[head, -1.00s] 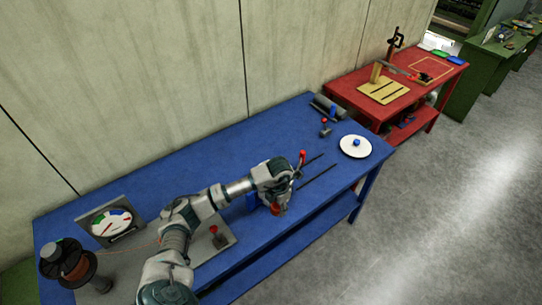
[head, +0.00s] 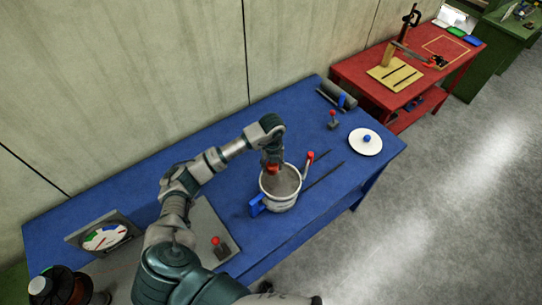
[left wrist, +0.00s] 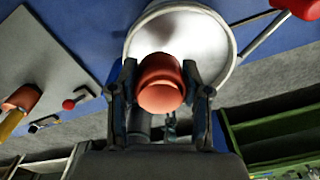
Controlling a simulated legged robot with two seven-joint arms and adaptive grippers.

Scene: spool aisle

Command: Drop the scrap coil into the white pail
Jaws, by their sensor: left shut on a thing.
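My left gripper (head: 272,160) is shut on the scrap coil (head: 273,169), a short orange-red cylinder. In the left wrist view the coil (left wrist: 161,82) sits between the two fingers, in front of the pail's pale inside. The white pail (head: 283,203) stands upright and open on the blue table, with a blue handle on its left. Its rim (left wrist: 232,62) also shows in the left wrist view. The gripper and coil are over the far-left part of the pail's mouth. The exact height above the rim is hard to tell. My right gripper is not in view.
The blue table (head: 115,192) holds a round white lid (head: 365,142) with a blue knob, a dial gauge (head: 105,236), a grey plate with a red-knobbed lever (head: 217,245), and a spool (head: 60,287). A red-ended lever (head: 311,157) rises beside the pail. A red table (head: 362,72) stands behind.

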